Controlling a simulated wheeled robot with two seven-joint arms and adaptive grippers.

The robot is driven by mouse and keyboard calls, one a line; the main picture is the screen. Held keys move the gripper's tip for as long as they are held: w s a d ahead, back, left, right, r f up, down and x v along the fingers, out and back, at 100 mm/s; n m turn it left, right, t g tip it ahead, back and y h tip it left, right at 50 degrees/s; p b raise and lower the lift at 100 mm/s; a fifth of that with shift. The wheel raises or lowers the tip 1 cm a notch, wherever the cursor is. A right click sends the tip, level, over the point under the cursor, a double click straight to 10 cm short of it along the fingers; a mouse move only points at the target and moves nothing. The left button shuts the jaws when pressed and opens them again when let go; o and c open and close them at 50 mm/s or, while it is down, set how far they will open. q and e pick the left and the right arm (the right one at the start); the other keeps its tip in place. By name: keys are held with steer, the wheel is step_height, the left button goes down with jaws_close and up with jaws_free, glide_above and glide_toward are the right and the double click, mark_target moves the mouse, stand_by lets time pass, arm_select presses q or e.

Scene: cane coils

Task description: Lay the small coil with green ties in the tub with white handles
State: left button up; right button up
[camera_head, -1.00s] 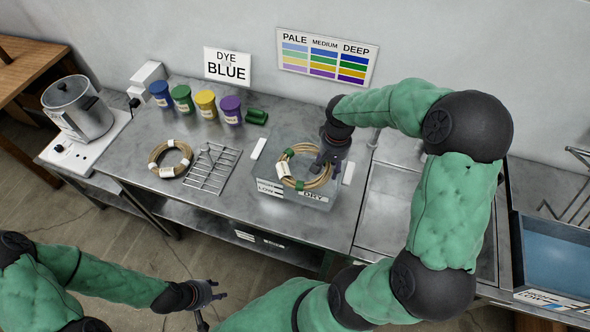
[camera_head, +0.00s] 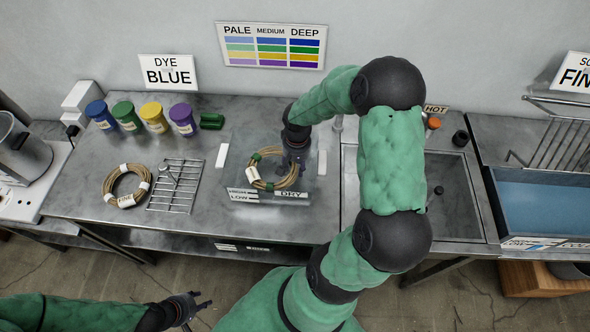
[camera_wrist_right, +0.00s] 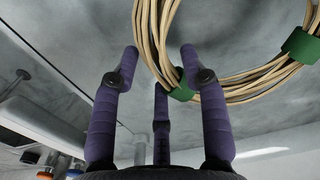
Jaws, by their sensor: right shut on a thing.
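The small tan coil with green ties (camera_head: 252,175) is over or inside the clear tub with white handles (camera_head: 268,201); I cannot tell whether it touches the bottom. My right gripper (camera_head: 296,160) is shut on the right side of the coil. In the right wrist view the coil (camera_wrist_right: 225,92) crosses beyond the purple fingers (camera_wrist_right: 160,75), with a green tie beside the right finger. The tub's white handles stand at its left (camera_head: 222,156) and right (camera_head: 322,162). My left gripper (camera_head: 196,309) is open and empty, low in front of the bench.
Another coil with white ties (camera_head: 108,187) lies left, beside a wire rack (camera_head: 175,187). Several dye pots (camera_head: 155,118) and a green object (camera_head: 212,121) stand behind. A sink (camera_head: 455,195) and a blue-filled basin (camera_head: 545,205) are on the right.

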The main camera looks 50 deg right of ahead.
step_height(320, 180, down, 3)
steer(key=shift+b, duration=0.3)
steer(key=o, duration=1.3)
steer(key=shift+r, duration=0.15)
step_height(320, 180, up, 12)
steer(key=shift+d+f+p, duration=0.1)
steer(key=shift+p, duration=1.15)
